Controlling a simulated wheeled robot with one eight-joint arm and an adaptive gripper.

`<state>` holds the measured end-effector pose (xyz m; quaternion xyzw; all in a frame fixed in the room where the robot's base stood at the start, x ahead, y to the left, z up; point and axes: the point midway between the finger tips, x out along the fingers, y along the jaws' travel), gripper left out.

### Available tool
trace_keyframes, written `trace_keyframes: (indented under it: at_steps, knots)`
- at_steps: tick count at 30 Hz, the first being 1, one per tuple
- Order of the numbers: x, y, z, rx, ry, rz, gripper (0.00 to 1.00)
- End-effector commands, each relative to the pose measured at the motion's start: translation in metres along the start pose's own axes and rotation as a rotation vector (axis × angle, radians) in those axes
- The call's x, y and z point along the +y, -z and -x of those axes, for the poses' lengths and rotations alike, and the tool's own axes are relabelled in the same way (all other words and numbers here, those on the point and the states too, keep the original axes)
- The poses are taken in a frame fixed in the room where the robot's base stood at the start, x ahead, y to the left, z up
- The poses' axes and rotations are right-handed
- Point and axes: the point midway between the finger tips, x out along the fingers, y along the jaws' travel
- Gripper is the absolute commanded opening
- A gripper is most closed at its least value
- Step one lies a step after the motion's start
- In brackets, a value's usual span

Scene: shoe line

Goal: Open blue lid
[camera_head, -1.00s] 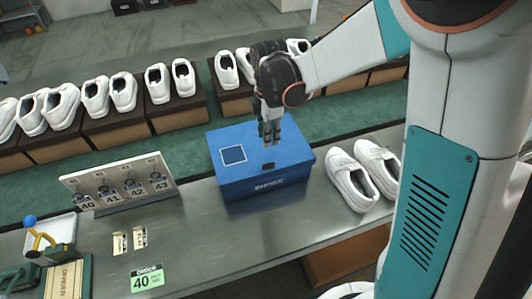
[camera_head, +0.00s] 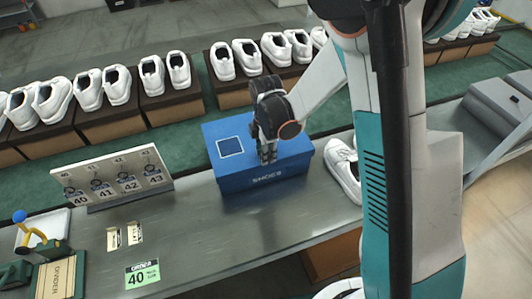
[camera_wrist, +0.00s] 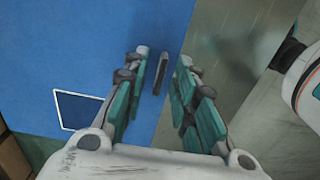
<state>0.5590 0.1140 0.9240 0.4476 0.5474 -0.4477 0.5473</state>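The blue shoe box (camera_head: 262,182) with its blue lid (camera_head: 225,165) stands on the metal table. The lid is shut and has a white-outlined square on top. My gripper (camera_head: 267,156) points down at the lid's front edge. In the wrist view, the blue lid (camera_wrist: 100,25) fills the left side. A small dark tab (camera_wrist: 158,75) at the lid's edge lies between the two teal-padded fingers of my gripper (camera_wrist: 164,80). The fingers are apart, with visible gaps to the tab. In the head view the fingers hide the tab.
White shoes (camera_head: 344,168) stand just right of the box, partly hidden by my arm. A numbered rack (camera_head: 112,180) and a green "40" card (camera_head: 142,274) are to the left. Shoes on brown boxes line the back. The table front is mostly clear.

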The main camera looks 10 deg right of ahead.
Motion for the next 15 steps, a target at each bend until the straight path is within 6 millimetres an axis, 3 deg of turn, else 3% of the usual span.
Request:
trace_keyframes:
  at_steps: [6,9,10,15]
  knots:
    - [-0.0001,0.0,0.0001,0.0,0.0,0.0,0.26]
    - [-0.0001,0.0,0.0002,0.0,0.0,0.0,0.03]
    - [-0.0001,0.0,0.0002,0.0,0.0,0.0,0.0]
    - [-0.0001,0.0,0.0003,0.0,0.0,0.0,0.0]
